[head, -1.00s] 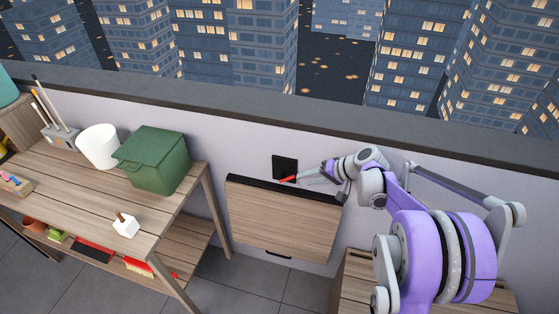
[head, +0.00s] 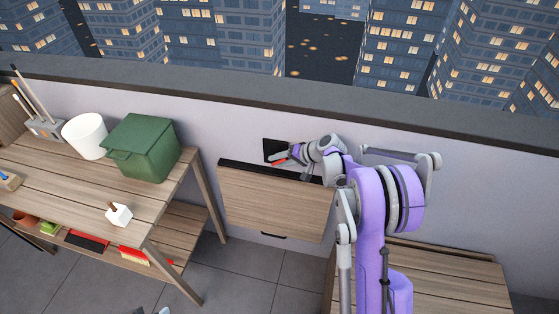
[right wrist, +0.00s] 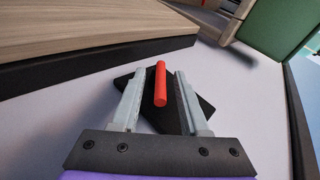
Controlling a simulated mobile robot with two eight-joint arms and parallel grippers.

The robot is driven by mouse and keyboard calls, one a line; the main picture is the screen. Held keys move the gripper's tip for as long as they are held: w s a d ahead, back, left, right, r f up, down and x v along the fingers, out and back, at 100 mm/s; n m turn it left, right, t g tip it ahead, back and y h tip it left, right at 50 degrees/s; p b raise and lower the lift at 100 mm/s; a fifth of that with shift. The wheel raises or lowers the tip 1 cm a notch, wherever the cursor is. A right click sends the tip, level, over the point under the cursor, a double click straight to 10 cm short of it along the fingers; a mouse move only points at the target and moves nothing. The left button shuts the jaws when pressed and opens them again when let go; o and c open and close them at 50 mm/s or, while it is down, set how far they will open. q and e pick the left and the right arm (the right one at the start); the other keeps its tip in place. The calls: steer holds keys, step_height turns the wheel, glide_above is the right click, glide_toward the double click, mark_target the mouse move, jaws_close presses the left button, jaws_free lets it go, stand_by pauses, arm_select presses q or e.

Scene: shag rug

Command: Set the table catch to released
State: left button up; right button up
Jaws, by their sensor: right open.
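The table catch is a red lever (head: 279,163) on a black wall plate (head: 268,146), above the folded-down wooden table panel (head: 270,205). In the right wrist view the red lever (right wrist: 160,85) stands out from the black plate (right wrist: 204,98), which appears turned cornerwise. My right gripper (head: 285,158) is at the catch. In the right wrist view its two grey fingers (right wrist: 159,78) are open, one on each side of the lever, with gaps visible. The head view does not show the lever's far end clearly, as the gripper partly covers it.
A slatted wooden surface (head: 445,280) lies lower right. Tiled floor is open between them.

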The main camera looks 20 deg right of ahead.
steer(key=shift+c, duration=0.2)
jaws_close()
steer(key=shift+f+b, duration=0.3)
steer(key=shift+b, duration=0.15)
steer(key=t+y+b, duration=0.2)
steer(key=b, duration=0.1)
steer(key=t+y+b, duration=0.1)
steer(key=shift+s+d+f+m+b, duration=0.2)
steer(key=shift+f+m+b, duration=0.1)
steer(key=shift+b, duration=0.1)
steer(key=shift+r, duration=0.1)
